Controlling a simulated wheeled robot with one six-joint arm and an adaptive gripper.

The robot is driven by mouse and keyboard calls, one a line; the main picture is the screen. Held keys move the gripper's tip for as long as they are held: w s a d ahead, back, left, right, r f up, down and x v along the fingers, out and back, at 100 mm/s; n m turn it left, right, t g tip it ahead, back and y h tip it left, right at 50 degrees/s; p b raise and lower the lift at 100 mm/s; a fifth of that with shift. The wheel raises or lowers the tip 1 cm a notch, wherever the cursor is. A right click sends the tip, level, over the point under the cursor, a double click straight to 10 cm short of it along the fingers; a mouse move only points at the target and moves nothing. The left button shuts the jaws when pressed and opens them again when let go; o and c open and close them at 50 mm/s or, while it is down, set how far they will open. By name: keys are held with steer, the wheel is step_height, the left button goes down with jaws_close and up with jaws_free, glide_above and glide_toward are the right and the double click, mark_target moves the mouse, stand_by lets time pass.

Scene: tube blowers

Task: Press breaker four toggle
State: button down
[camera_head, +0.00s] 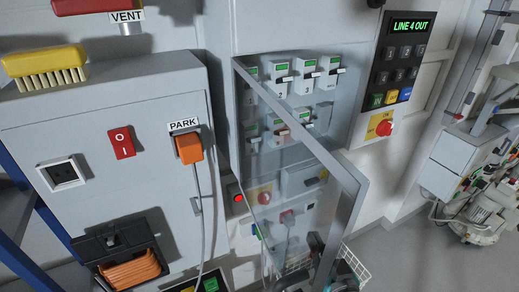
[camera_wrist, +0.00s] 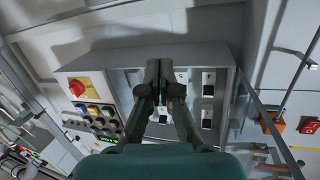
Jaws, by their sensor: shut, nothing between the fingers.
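The breaker box (camera_head: 240,112) stands open, its clear framed door (camera_head: 352,200) swung out to the right. A lower row sits below, partly behind the door. The fingers hide part of the panel; contact cannot be told.
A keypad panel (camera_head: 398,72) reads LINE 4 OUT, with a red knob (camera_head: 384,128) below it. At left a grey cabinet (camera_head: 90,110) carries a red switch (camera_head: 122,142) and an orange PARK plug (camera_head: 188,148). The door frame juts out as an obstacle.

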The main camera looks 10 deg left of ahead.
steer(key=w+a+r+n+y, duration=0.1)
steer(key=w+a+r, duration=0.1)
steer(key=r, duration=0.5)
steer(key=w+a+r+n+g+y, duration=0.1)
steer(key=a+r, duration=0.3)
steer(key=r, duration=0.4)
steer(key=w+a+r+n+y, duration=0.2)
steer(key=w+a+r, duration=0.1)
steer(key=r, duration=0.5)
steer(key=shift+a+r+g, duration=0.2)
steer(key=shift+a+g, duration=0.1)
steer(key=shift+a, duration=0.1)
steer(key=x, duration=1)
steer(key=shift+a, duration=0.1)
steer(key=shift+s+d+f, duration=0.15)
steer(key=shift+s+f, duration=0.1)
steer(key=shift+f, duration=0.35)
steer(key=shift+s+d+f, duration=0.2)
steer(key=shift+f, duration=0.4)
steer(key=shift+s+d+f, duration=0.15)
steer(key=shift+s+f, duration=0.1)
steer(key=shift+f, duration=0.35)
